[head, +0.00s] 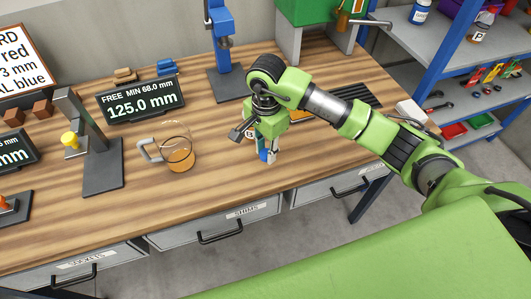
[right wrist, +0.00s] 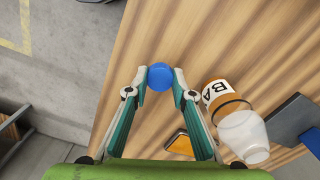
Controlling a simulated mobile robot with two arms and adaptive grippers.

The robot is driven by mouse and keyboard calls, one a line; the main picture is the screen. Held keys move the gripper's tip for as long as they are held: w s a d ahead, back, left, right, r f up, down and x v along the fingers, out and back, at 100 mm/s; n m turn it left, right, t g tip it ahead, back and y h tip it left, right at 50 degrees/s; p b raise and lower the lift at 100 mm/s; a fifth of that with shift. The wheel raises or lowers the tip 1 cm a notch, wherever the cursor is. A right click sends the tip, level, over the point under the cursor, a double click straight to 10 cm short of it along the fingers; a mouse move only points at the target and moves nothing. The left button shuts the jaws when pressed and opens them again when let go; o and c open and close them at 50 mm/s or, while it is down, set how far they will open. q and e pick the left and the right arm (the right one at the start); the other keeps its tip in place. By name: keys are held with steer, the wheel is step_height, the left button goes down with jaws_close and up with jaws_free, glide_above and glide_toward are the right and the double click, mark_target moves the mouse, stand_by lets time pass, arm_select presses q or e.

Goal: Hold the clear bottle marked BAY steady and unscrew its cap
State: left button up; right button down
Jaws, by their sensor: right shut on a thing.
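My right gripper (head: 266,156) points down over the workbench, its fingers on either side of a round blue cap (right wrist: 161,76). The fingertips press on the cap's sides, and it shows as a blue spot in the head view too. The clear bottle marked BA (right wrist: 236,112), the rest of its label turned away, stands beside the right finger with orange content low inside. No cap shows on its pale upper end. In the head view the bottle is mostly hidden behind my right gripper. My left gripper is in neither view.
A clear mug (head: 176,148) with orange liquid stands left of the gripper on the wooden bench (head: 215,195). A display reading 125.0 mm (head: 141,105) and a grey stand (head: 100,160) are farther left. An orange item (right wrist: 180,144) lies near the right finger.

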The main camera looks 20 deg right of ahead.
mark_target(265, 152)
steer(key=shift+w+f, duration=0.2)
steer(key=shift+f, duration=0.1)
steer(key=shift+f+p, duration=0.95)
steer(key=shift+p, duration=0.1)
steer(key=shift+f, duration=0.55)
steer(key=shift+f, duration=0.1)
steer(key=shift+f, duration=0.15)
steer(key=c, duration=1.7)
jaws_free()
